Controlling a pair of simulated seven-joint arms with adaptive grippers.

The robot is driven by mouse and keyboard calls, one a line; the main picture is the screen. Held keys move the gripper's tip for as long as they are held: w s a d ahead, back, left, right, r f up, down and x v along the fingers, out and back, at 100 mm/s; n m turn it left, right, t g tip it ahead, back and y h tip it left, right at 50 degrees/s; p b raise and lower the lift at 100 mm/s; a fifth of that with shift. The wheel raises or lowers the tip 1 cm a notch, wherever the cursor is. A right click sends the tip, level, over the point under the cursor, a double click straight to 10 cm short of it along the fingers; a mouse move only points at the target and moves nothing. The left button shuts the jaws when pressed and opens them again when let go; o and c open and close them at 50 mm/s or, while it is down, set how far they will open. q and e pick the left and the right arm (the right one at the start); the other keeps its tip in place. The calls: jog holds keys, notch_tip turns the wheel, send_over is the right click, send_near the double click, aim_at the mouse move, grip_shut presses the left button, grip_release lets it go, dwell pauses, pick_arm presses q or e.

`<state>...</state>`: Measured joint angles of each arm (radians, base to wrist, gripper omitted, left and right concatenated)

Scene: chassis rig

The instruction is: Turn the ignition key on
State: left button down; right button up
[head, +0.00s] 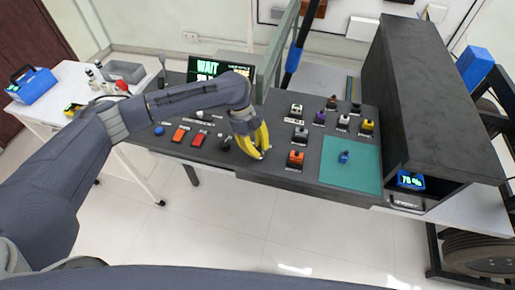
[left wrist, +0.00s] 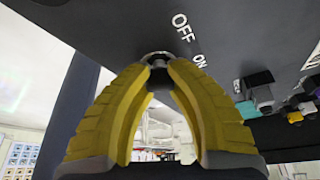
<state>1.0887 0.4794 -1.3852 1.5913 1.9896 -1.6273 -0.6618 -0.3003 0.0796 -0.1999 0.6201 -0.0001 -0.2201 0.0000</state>
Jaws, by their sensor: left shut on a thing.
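My left gripper (head: 259,153) reaches down to the front edge of the dark control panel (head: 330,100), its yellow fingers low at the panel's middle. In the left wrist view its fingertips (left wrist: 158,66) come together on the small dark ignition key (left wrist: 158,58), which sits in a silvery ring at the panel face. White "OFF" and "ON" lettering (left wrist: 187,30) is printed beside it. Most of the key is hidden between the fingertips, so I cannot tell its exact angle. In the head view the fingers cover the key. My right gripper is not in view.
Red switches (head: 180,134) lie to the left. A screen (head: 208,66) reads "WAIT". A dark housing (head: 430,90) rises at right.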

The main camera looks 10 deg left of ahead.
pick_arm(q)
jog(key=shift+m, duration=0.5)
jog(key=c, duration=1.1)
grip_release()
jog(key=shift+r, duration=0.1)
jog(key=v, duration=1.2)
jog(key=shift+w+d, duration=0.15)
jog(key=shift+d, duration=0.05)
